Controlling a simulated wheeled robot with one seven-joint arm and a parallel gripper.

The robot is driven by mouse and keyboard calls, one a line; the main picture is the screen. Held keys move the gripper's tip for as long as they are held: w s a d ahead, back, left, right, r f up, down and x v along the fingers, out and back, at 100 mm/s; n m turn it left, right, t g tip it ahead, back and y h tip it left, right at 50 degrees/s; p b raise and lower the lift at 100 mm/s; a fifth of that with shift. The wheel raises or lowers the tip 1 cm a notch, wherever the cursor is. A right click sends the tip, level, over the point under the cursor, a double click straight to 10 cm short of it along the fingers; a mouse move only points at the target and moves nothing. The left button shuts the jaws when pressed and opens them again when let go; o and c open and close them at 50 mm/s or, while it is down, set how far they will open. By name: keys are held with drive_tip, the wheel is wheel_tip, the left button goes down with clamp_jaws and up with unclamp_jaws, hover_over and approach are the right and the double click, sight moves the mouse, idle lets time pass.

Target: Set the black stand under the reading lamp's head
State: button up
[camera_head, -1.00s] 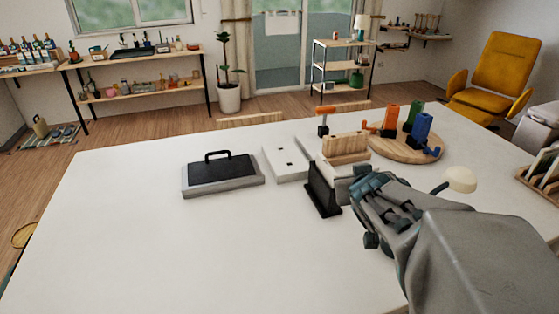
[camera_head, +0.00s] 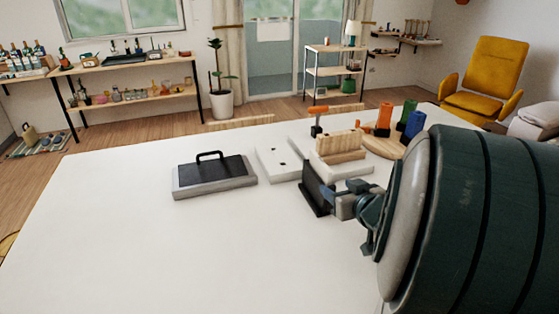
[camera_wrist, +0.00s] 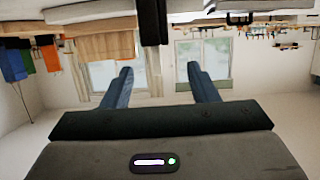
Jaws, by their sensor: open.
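The black stand (camera_head: 315,192) stands upright on the white table (camera_head: 150,245), just right of centre in the head view. My gripper (camera_head: 335,194) is close at its right side; the head view does not settle whether they touch. The wrist view appears upside down. In it my gripper's blue fingers (camera_wrist: 160,69) are apart with nothing between the tips. A black upright shape, apparently the stand (camera_wrist: 152,22), shows at the top centre, past the tips. The reading lamp's head is not visible now; my arm covers the right of the table.
A grey box with a black handled lid (camera_head: 214,176) sits left of the stand. A white slotted block (camera_head: 277,160) and a wooden piece on a white base (camera_head: 338,147) stand behind it. Coloured holders (camera_head: 384,119) are at the back right. The table's left and front are clear.

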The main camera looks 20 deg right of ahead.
sight(322, 176)
drive_tip(key=shift+p+x, duration=1)
drive_tip(key=shift+x, duration=0.05)
drive_tip(key=shift+b+x, duration=0.35)
drive_tip(key=shift+x, duration=3.8)
drive_tip(key=shift+d, duration=0.15)
drive_tip(key=shift+c, duration=0.3)
clamp_jaws()
